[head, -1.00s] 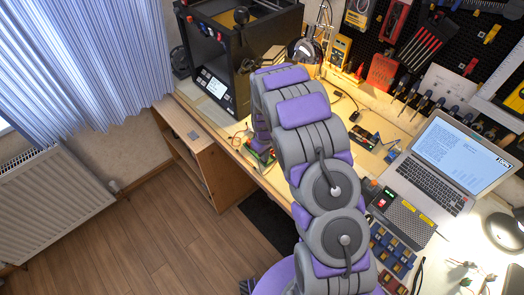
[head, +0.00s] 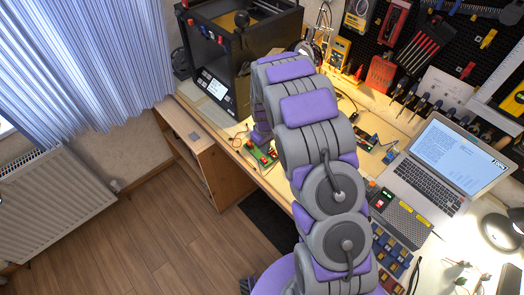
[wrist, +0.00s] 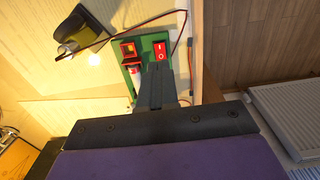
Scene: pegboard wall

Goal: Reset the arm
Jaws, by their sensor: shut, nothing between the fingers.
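My gripper (wrist: 159,68) shows in the wrist view as dark grey fingers closed together, with nothing between them. In that view its tips overlap the lower part of a green board (wrist: 147,46) with a red rocker switch and another red part; I cannot tell whether they touch. In the head view my grey and purple arm rises over the desk and bends away toward the back. My gripper is hidden behind the arm there. The green board (head: 262,155) lies near the desk's left edge, just left of the arm.
A laptop (head: 445,165) and parts trays (head: 392,250) are on the desk right of the arm. A black printer-like box (head: 235,60) stands at the back left. The pegboard (head: 455,50) holds tools. The floor (head: 170,240) left of the desk is clear.

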